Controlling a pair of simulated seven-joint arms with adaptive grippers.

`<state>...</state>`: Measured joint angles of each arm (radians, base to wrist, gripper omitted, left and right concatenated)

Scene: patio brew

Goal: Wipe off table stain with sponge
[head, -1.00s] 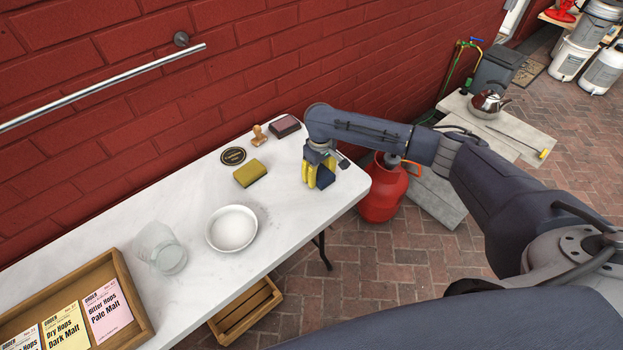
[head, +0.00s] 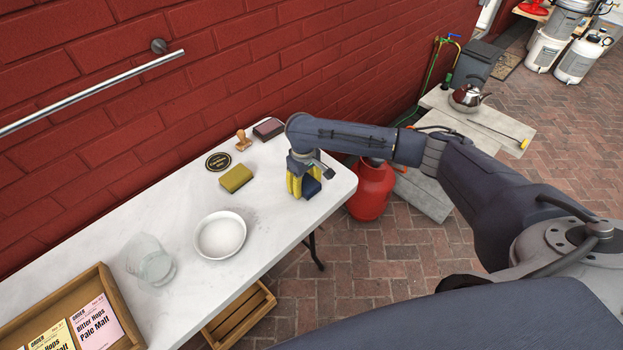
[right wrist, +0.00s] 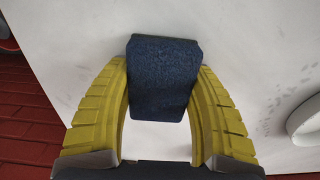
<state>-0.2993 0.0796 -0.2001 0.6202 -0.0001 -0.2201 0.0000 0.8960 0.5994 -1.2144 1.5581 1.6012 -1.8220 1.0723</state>
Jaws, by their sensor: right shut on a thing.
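My right gripper (head: 303,186) is at the right end of the white table (head: 185,270). Its yellow fingers are shut on a dark blue sponge (right wrist: 163,80), which also shows in the head view (head: 310,187). I cannot tell whether the sponge touches the tabletop. A faint grey speckled stain (head: 251,215) lies on the table right of the white bowl, to the left of the gripper. Specks of it show in the right wrist view (right wrist: 278,98) near the bowl's rim. My left gripper is not in view.
A white bowl (head: 220,236) stands near the stain. A yellow block (head: 236,178), a round black coaster (head: 218,161), a wooden stamp (head: 243,140) and a dark red pad (head: 268,128) lie behind. A clear glass vessel (head: 150,262) and a wooden card tray (head: 112,305) are left. A brick wall borders the table.

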